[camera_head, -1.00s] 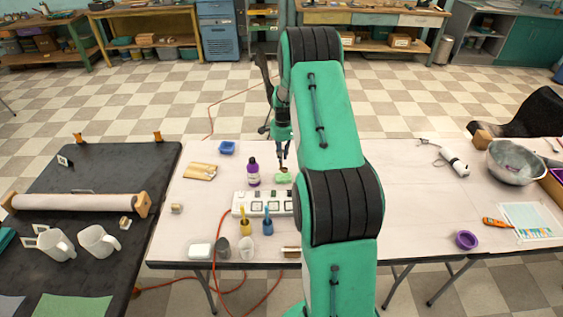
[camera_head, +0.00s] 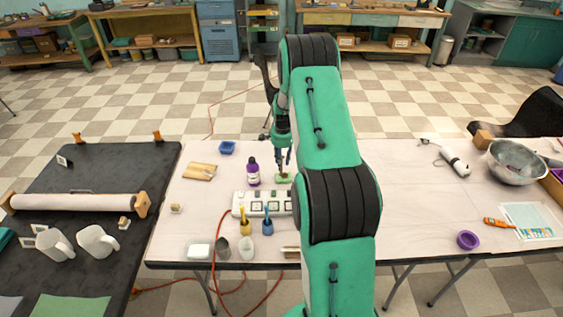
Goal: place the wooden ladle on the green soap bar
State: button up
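The green soap bar (camera_head: 283,179) lies on the white table, just behind the white block with several marked squares and to the right of the purple bottle. A small brown piece, which looks like the wooden ladle (camera_head: 284,175), shows at the soap bar's top. It is too small to tell whether it touches the bar. My gripper (camera_head: 284,166) points down directly above the soap bar, with its tips close to the brown piece. The fingers are tiny and dark here, so I cannot tell whether they are open or still around the ladle.
The purple bottle (camera_head: 253,171) stands close left of my gripper. The white block (camera_head: 247,208) lies in front, with yellow and blue tools (camera_head: 267,226) near it. A blue dish (camera_head: 227,148) and wooden boards (camera_head: 200,172) are to the left. The table's right middle is clear.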

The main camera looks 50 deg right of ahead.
jog(key=shift+r, duration=0.1)
notch_tip(320, 180, up, 12)
jog(key=p, duration=0.2)
jog(key=shift+s, duration=0.25)
dwell(0.5)
jog(key=shift+r, duration=0.15)
dwell(0.4)
jog(key=s+a+r+n+t, duration=0.1)
jog(key=s+a+r+n, duration=0.25)
jog(key=a+r, duration=1)
jog(key=s+a+r+n+t, duration=0.1)
jog(key=s+a+r+n, duration=0.3)
jog(key=a+r, duration=1)
jog(key=s+a+r+n+t, duration=0.1)
jog(key=s+a+r+n, duration=0.2)
jog(key=s+a, duration=0.3)
jog(key=s+a+r+n+t, duration=0.1)
jog(key=s+a+r+n, duration=0.15)
jog(key=a, duration=0.45)
jog(key=s+a+n, duration=0.2)
jog(key=s+a, duration=0.2)
jog(key=s, duration=0.3)
jog(key=s+a+f+n+t, duration=0.1)
jog(key=s+a+n, duration=0.2)
jog(key=s+a, duration=0.2)
jog(key=s, duration=0.3)
jog(key=shift+s, duration=0.3)
